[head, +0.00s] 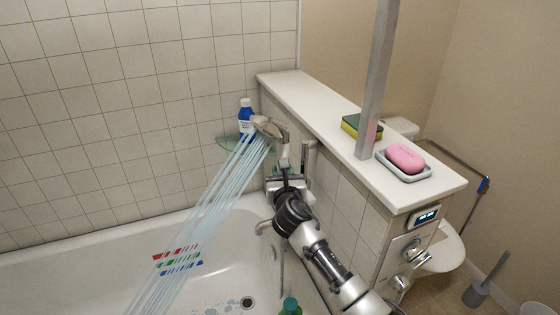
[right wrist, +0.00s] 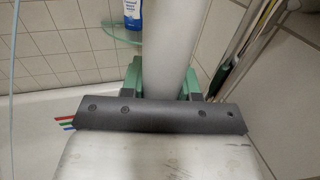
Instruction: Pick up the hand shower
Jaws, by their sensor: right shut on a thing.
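The hand shower (head: 268,128) is grey-beige, with its head up near the tiled corner above the bathtub. Pale blue water streams run from its head down to the left into the tub. My right gripper (head: 285,172) reaches up from the lower right and is shut on its handle. In the right wrist view the grey handle (right wrist: 167,42) runs upward between the green finger pads of the right gripper (right wrist: 166,80). I cannot tell whether the shower is clear of its holder. My left gripper is in neither view.
A blue-and-white bottle (head: 246,122) stands on a glass corner shelf (head: 228,143) beside the shower head. The ledge (head: 285,85) on the right carries a sponge (head: 360,126), pink soap (head: 405,157) in a dish and a metal post (head: 377,80). The bathtub (head: 90,262) lies below.

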